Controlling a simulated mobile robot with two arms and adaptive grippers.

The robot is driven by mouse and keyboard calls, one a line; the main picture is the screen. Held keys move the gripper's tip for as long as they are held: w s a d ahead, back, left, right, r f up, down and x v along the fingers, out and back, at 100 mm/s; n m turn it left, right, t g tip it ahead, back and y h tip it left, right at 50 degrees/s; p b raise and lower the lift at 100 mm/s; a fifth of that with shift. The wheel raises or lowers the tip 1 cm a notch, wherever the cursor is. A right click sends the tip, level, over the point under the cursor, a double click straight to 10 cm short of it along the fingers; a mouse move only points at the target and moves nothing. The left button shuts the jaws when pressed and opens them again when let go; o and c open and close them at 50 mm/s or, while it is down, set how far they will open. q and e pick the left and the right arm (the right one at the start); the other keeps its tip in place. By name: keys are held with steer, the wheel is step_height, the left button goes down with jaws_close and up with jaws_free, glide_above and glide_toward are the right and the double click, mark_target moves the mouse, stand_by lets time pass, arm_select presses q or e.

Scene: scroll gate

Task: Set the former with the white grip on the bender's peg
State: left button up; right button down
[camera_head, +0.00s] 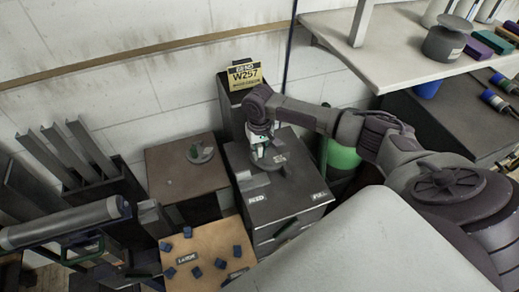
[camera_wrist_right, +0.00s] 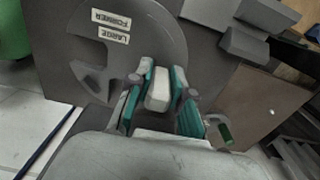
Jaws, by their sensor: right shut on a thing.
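The bender (camera_head: 300,205) is a dark box with labels that seem to read FEED and PULL. My right gripper (camera_head: 262,150) is over its top, and I see no peg there. In the right wrist view my right gripper (camera_wrist_right: 160,88) is shut on a white grip (camera_wrist_right: 158,92) between teal finger pads. A large grey disc, the former (camera_wrist_right: 150,35), labelled LARGE FORMER, lies just beyond the fingers. In the head view it shows as a grey disc (camera_head: 272,160) at the bender's top. I cannot tell whether it rests there. My left gripper is not in view.
Another round former (camera_head: 203,156) with a greenish grip lies on a brown-topped cabinet (camera_head: 165,180) left of the bender. A tan board (camera_head: 215,240) with several blue pieces stands in front. A W257 sign (camera_head: 245,74) stands behind. A green cylinder (camera_head: 343,155) stands right.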

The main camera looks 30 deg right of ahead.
stand_by(0.6)
steer(key=c, duration=1)
jaws_free()
steer(key=shift+o, duration=0.2)
steer(key=shift+s+f, duration=0.1)
steer(key=shift+f, duration=0.1)
step_height(320, 180, up, 12)
steer(key=shift+r, duration=0.15)
